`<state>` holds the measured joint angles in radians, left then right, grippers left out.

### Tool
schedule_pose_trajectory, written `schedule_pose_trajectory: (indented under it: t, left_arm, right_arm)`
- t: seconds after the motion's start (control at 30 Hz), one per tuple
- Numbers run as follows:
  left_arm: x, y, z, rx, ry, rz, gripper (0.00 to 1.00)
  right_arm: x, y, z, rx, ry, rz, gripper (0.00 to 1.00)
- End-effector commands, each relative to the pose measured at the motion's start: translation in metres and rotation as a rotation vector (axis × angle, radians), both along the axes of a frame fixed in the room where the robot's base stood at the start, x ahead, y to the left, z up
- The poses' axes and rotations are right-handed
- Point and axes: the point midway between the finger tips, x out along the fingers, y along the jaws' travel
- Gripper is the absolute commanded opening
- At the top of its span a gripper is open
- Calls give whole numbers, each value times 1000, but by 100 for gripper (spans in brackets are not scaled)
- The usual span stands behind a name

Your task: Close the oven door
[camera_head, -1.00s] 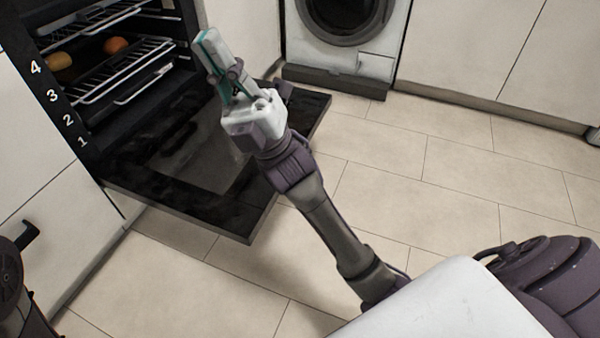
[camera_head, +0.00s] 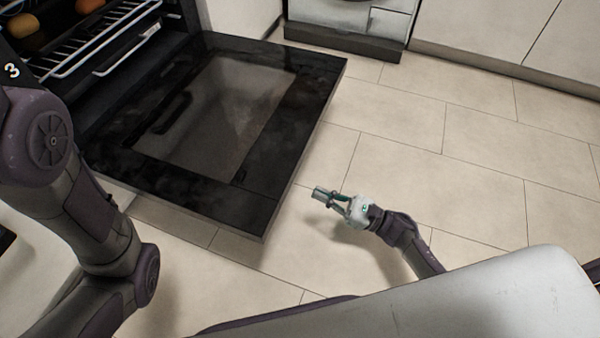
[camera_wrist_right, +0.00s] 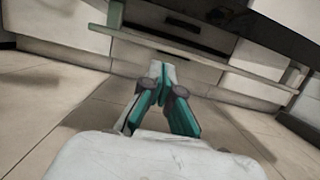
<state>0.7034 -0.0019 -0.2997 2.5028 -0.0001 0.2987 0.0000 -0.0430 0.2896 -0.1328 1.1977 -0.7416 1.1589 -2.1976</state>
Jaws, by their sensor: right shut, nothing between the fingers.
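The oven door (camera_head: 262,160) is folded down flat, open, with its dark glass panel facing up in the head view. The open oven cavity with wire racks (camera_head: 110,45) is behind it at the upper left. My right gripper (camera_head: 322,193) is just off the door's front right edge, apart from it in the picture and seemingly lower, over the floor. Its fingers are shut and empty. In the right wrist view the right gripper (camera_wrist_right: 160,75) points toward a pale cabinet front with a dark gap. My left arm stands at the left of the head view; its gripper is out of frame.
Round orange food (camera_head: 88,5) sits on an oven rack. A white washing machine (camera_head: 350,15) and white cabinets (camera_head: 480,30) line the back. The tiled floor (camera_head: 480,150) to the right of the door is clear.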

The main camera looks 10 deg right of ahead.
Motion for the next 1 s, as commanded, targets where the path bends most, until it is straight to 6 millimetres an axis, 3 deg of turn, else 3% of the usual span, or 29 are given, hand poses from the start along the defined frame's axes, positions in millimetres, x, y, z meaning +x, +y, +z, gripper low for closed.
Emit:
schedule_pose_trajectory:
  t: [0.3,0.6,1.0]
  left_arm:
    - [0,0,-23,1,0,0,88]
    - [2,-1,-24,4,5,2,88]
    - [3,-1,-24,4,5,2,88]
  right_arm:
    - [38,56,16,3,-3,1,0]
    - [35,52,51,0,0,0,0]
    - [35,52,56,2,1,0,0]
